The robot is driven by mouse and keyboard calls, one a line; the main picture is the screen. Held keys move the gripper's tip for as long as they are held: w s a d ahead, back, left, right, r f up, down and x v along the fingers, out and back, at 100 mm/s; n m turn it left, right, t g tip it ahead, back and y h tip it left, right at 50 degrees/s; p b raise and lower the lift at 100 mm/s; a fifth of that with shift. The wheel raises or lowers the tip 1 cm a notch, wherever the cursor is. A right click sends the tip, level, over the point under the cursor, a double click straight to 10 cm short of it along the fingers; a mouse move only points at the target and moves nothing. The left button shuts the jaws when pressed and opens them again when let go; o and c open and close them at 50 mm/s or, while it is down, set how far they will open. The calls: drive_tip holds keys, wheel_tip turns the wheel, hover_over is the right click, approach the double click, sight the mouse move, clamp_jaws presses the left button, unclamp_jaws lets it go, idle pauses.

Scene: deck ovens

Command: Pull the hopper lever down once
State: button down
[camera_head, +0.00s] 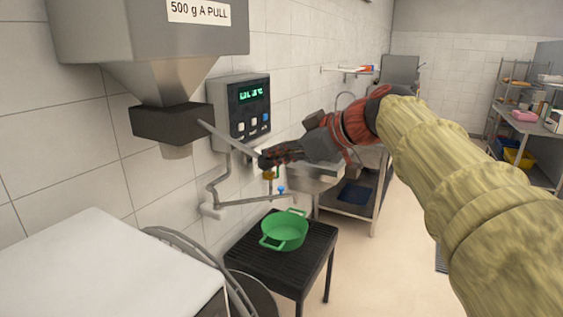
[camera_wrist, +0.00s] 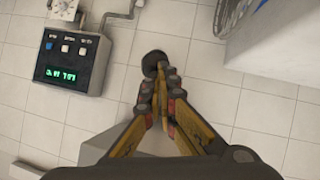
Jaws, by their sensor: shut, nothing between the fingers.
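The grey hopper (camera_head: 150,35) with a "500 g A PULL" label hangs on the left wall. Its lever (camera_head: 228,139) is a thin metal rod that slopes down and right from the dark box under the hopper. A dark round knob at the rod's end shows in the wrist view (camera_wrist: 153,61). My gripper (camera_head: 270,158) is shut and empty, with its fingertips right by the knob. In the wrist view the closed fingertips (camera_wrist: 163,82) overlap the knob's lower edge; I cannot tell whether they touch it.
A control panel (camera_head: 240,108) with a green display is on the wall behind the lever. A pipe (camera_head: 235,204) with a blue tap runs below. A green pot (camera_head: 285,231) stands on a black stand (camera_head: 262,262). A white-topped unit (camera_head: 110,265) fills the lower left. Floor is open at right.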

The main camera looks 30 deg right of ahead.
drive_tip(key=f+p+v, duration=0.1)
drive_tip(key=v, duration=0.9)
drive_tip(key=shift+s+d, duration=0.15)
drive_tip(key=shift+s, duration=0.25)
drive_tip(key=shift+f, duration=0.15)
idle(1.0)
